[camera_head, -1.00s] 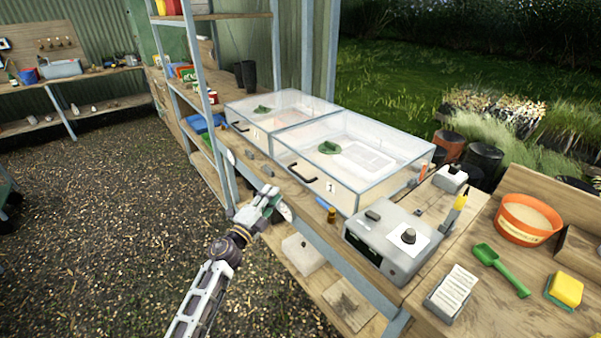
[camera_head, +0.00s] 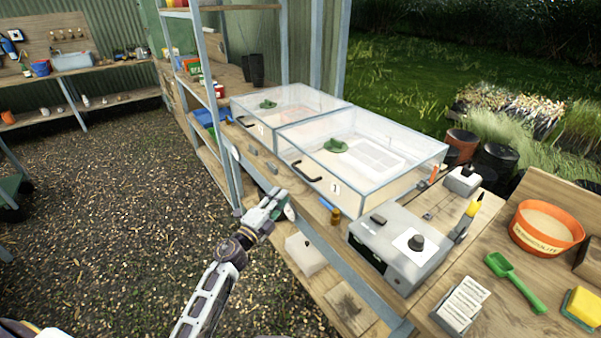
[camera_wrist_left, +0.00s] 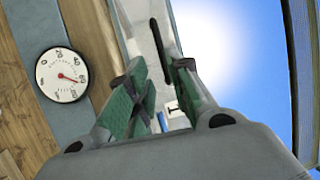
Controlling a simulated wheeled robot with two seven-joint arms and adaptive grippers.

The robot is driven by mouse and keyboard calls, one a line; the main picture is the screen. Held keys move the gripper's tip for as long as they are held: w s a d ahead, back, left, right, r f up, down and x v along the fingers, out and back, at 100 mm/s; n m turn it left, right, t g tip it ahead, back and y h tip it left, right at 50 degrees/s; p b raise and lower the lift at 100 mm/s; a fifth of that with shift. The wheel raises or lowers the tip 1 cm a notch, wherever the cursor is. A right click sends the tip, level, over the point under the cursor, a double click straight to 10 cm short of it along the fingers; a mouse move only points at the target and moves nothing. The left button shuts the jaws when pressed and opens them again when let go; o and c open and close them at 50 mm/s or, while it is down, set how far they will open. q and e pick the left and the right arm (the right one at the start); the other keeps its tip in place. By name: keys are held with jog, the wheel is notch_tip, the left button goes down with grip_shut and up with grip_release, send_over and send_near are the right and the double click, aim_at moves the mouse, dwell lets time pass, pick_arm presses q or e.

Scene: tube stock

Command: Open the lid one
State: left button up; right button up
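The clear box marked 1 (camera_head: 370,188) stands on the wooden bench with its clear lid (camera_head: 385,140) down. A green item (camera_head: 336,146) shows on or under the lid; I cannot tell which. A black handle (camera_head: 306,171) is on its front, left of the number label (camera_head: 335,188). My left gripper (camera_head: 279,203) is in front of the bench, below and left of the handle, apart from it. In the left wrist view its green-padded fingers (camera_wrist_left: 158,95) are open and empty, with the black handle (camera_wrist_left: 161,48) beyond them. My right gripper is not in view.
A second clear box (camera_head: 285,105) adjoins behind left. A round dial (camera_wrist_left: 61,75) is on the bench's front edge. A shelf post (camera_head: 212,90) rises at left.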

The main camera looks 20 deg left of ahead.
aim_at(300, 170)
pick_arm(q)
jog(key=shift+x, duration=6)
jog(key=shift+w+d, duration=0.2)
jog(key=shift+w, duration=0.45)
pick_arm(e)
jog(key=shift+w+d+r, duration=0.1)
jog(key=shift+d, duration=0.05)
pick_arm(q)
jog(key=shift+c, duration=0.2)
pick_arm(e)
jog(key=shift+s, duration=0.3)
pick_arm(q)
grip_shut()
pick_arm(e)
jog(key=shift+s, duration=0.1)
